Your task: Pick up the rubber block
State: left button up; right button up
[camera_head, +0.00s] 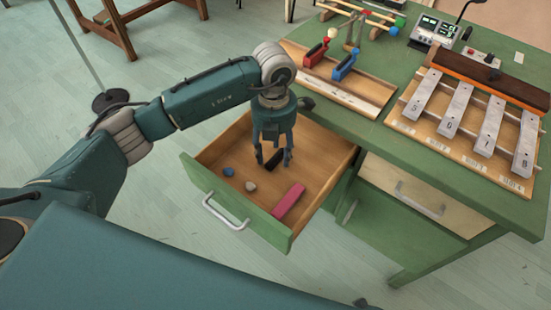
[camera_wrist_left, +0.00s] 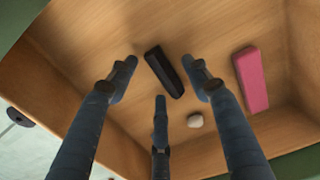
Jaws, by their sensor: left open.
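A black block (camera_head: 276,159) lies in the open drawer (camera_head: 221,196), partly hidden by my left gripper in the head view. I take it for the rubber block; it shows whole in the left wrist view (camera_wrist_left: 164,72). My left gripper (camera_head: 272,162) has three fingers, points down and is open and empty. Its fingertips (camera_wrist_left: 160,85) are spread around the black block in the wrist view, apparently above it; the exact gap cannot be told. A pink block (camera_head: 289,201) lies nearer the drawer front and also shows in the wrist view (camera_wrist_left: 251,79). My right gripper is not in view.
A blue piece (camera_head: 228,172) and a whitish pebble (camera_head: 251,186) lie in the drawer. The drawer walls stand close around my gripper. The green bench (camera_head: 345,120) holds a wooden tray (camera_head: 345,92) and metal bars (camera_head: 450,107) beside the drawer.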

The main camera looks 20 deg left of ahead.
pick_arm(q)
jog(key=shift+f, duration=0.35)
jog(key=c, duration=1.2)
jog(key=shift+r, duration=0.1)
